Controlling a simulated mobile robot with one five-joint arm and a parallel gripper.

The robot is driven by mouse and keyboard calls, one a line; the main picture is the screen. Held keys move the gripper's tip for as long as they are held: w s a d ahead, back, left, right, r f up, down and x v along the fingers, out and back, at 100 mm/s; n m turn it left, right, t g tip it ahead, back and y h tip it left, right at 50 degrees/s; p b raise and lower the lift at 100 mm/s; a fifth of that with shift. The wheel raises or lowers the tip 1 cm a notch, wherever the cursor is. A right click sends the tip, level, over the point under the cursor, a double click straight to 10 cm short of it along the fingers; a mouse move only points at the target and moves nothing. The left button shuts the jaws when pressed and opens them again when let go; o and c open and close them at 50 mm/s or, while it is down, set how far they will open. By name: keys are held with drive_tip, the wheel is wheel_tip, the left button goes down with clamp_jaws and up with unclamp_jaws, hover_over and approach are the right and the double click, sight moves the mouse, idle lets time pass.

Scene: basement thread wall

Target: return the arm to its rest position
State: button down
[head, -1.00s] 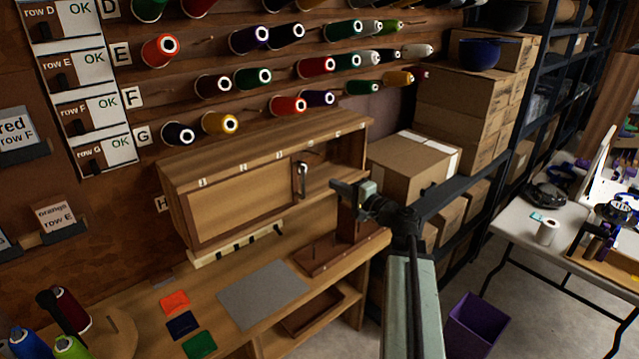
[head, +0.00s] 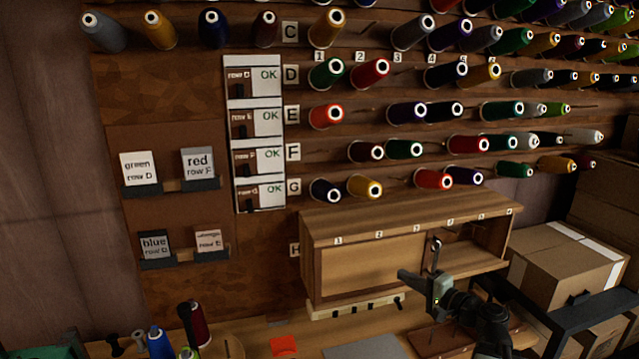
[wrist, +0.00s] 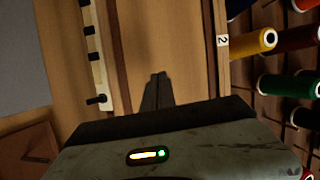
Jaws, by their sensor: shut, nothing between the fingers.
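My gripper (head: 412,281) is in front of the right part of the wooden cabinet (head: 365,268) below the thread wall. In the wrist view its two dark fingers (wrist: 156,90) are together and empty, pointing toward the cabinet's plain wooden front. My arm comes in from the lower right of the head view. I cannot tell the exact gap between the fingertips and the cabinet.
Rows of thread spools (head: 364,187) stick out on pegs above the cabinet. Cardboard boxes (head: 560,262) and a dark shelf frame (head: 535,318) stand at the right. Loose spools (head: 160,343) stand at the lower left. A grey mat (head: 362,348) lies on the bench.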

drive_tip(key=s+a+f+n+g, duration=0.1)
drive_tip(key=a+f+n+g, duration=0.2)
drive_tip(key=a, duration=0.4)
drive_tip(key=s+a+f+n+g, duration=0.1)
drive_tip(key=a+f+n+g, duration=0.15)
drive_tip(key=a, duration=0.55)
drive_tip(key=s+f+n+g+h, duration=0.1)
drive_tip(key=s+f+g+h, duration=0.1)
drive_tip(key=s+f, duration=0.1)
drive_tip(key=s+a+f+n+g+h+p, duration=0.1)
drive_tip(key=s+f+n+g+h, duration=0.1)
drive_tip(key=f, duration=0.3)
drive_tip(key=s+f+n+g+h, duration=0.1)
drive_tip(key=s+f+g, duration=0.1)
drive_tip(key=s+f, duration=0.2)
drive_tip(key=shift+s+a+f+n+g+h+p, duration=0.1)
drive_tip(key=shift+a+n+g+h+p, duration=0.2)
drive_tip(key=shift+n+g+h+p, duration=0.1)
drive_tip(key=s+d+h, duration=0.1)
drive_tip(key=d, duration=0.1)
drive_tip(key=s+d+f+g+h, duration=0.1)
drive_tip(key=d, duration=0.2)
drive_tip(key=s+d+h, duration=0.1)
drive_tip(key=d, duration=0.1)
drive_tip(key=shift+s+d+f+g+h, duration=0.25)
drive_tip(key=shift+d+f+h, duration=0.05)
drive_tip(key=shift+d, duration=0.1)
drive_tip(key=shift+s, duration=0.15)
